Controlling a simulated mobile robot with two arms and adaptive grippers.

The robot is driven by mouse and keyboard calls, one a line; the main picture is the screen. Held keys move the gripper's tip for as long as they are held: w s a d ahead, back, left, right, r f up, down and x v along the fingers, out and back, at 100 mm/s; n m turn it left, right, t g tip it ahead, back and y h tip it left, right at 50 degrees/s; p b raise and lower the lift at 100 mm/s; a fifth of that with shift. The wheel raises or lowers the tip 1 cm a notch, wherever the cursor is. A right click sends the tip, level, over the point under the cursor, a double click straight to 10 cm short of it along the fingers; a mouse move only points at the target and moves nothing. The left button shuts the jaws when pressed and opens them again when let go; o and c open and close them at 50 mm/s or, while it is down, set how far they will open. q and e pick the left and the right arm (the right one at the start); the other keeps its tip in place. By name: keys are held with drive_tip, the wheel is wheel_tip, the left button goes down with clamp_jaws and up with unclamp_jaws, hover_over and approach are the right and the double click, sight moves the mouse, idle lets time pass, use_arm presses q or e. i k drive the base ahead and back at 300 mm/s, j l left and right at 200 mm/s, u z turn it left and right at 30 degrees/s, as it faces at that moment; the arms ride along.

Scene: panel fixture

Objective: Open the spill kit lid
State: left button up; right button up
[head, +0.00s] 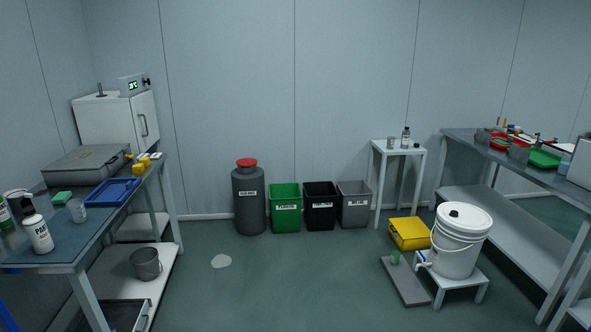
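A yellow box (410,233), which looks like the spill kit, sits on the floor at the right, behind and left of a white bucket. Its yellow top appears shut. No label on it can be read, and the bucket and its stand hide part of its right side. Neither of my grippers is in view.
The white bucket (457,248) with a tap stands on a low stool (466,283). A grey platform (405,284) lies in front of the yellow box. Benches line both sides; the middle floor is clear.

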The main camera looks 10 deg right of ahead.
sight(409, 228)
drive_tip(key=i+z, duration=0.1)
drive_tip(key=i, duration=0.5)
drive_tip(key=i+z, duration=0.15)
drive_tip(key=i, duration=0.45)
drive_tip(key=i+j+z, duration=0.1)
drive_tip(key=i, duration=0.55)
drive_tip(key=i+j+z, duration=0.1)
drive_tip(key=i, duration=0.5)
drive_tip(key=j, duration=0.1)
